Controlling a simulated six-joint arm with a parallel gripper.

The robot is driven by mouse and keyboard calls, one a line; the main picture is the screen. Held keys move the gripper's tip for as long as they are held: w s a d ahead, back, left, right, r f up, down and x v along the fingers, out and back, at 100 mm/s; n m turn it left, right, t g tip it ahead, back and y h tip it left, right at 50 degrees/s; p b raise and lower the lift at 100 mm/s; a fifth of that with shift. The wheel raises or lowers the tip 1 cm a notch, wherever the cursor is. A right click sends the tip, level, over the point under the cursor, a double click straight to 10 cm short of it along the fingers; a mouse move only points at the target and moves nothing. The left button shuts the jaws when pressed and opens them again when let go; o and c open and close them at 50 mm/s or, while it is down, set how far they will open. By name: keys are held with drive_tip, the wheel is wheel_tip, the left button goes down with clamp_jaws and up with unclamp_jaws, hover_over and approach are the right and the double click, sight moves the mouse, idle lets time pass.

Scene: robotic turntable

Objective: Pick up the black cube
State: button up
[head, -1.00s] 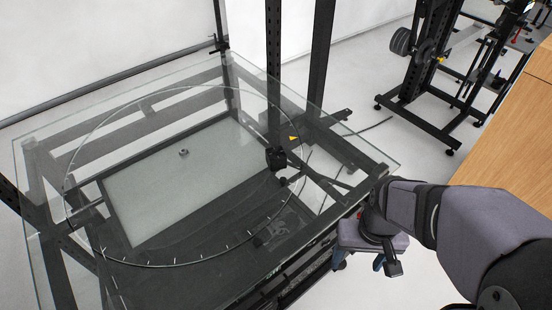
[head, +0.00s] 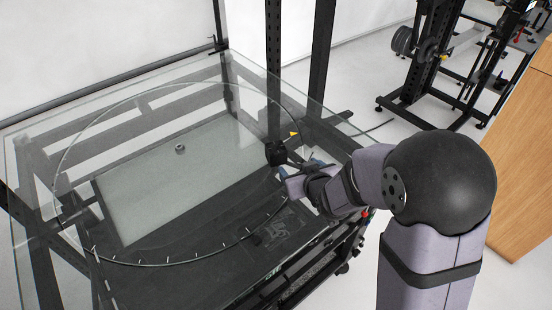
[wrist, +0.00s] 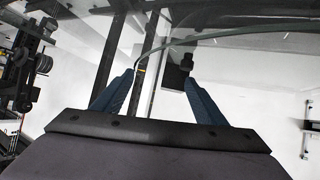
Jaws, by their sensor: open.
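The black cube (head: 276,153) sits on the glass turntable (head: 150,262), near the right edge of its circle. My gripper (head: 297,168) is just right of the cube in the head view, with its blue fingers open and pointing toward it. In the wrist view the fingers (wrist: 158,82) stand apart, and a dark block (wrist: 174,78), seemingly the cube, shows between their tips, nearer the right one. A smaller dark piece is beside that block. I cannot tell whether a finger touches the cube.
A small grey ring-like part (head: 180,149) lies left on the glass. A yellow marker (head: 293,134) is close behind the cube. A dark upright post (head: 273,70) rises behind the cube. A black rack (head: 430,70) and a wooden panel (head: 520,170) stand at the right.

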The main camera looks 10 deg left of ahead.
sight(279, 158)
drive_tip(key=w+a, duration=0.1)
drive_tip(key=w+a+f+t+y, duration=0.1)
drive_tip(key=a, duration=0.1)
drive_tip(key=w+a+y, duration=0.1)
drive_tip(key=shift+a+f+t+b, duration=0.25)
drive_tip(key=shift+a+t+b, duration=0.05)
drive_tip(key=shift+b, duration=0.1)
drive_tip(key=shift+x, duration=1)
drive_tip(key=shift+p, duration=0.3)
drive_tip(key=shift+p+x, duration=0.75)
drive_tip(key=shift+x, duration=1.8)
drive_tip(key=shift+f, duration=0.1)
drive_tip(key=c, duration=1.2)
drive_tip(key=shift+c, duration=0.2)
